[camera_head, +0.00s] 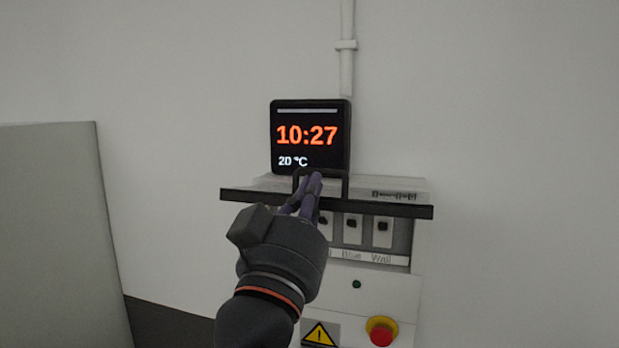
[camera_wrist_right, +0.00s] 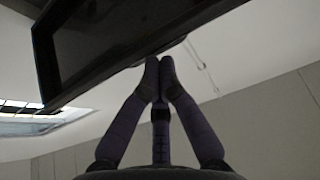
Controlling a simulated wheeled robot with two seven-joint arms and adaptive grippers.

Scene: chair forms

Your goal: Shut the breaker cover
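The breaker cover (camera_head: 400,211) is open. It sticks out about level from the top of the breaker box, with a dark front edge and a dark handle (camera_head: 345,187) in the middle. Breaker switches (camera_head: 352,228) show bare below it. My right gripper (camera_head: 313,180) is at the handle in the head view, overlapping its left part; I cannot tell whether they touch. In the right wrist view its two fingers (camera_wrist_right: 160,75) meet at the tips, with nothing visible between them. My left gripper is in neither view.
A black clock display (camera_head: 310,135) stands behind the cover. A red emergency button (camera_head: 381,331) and a warning sign (camera_head: 320,334) are lower on the box. A pale panel (camera_head: 60,230) stands at the left. The wall at right is clear.

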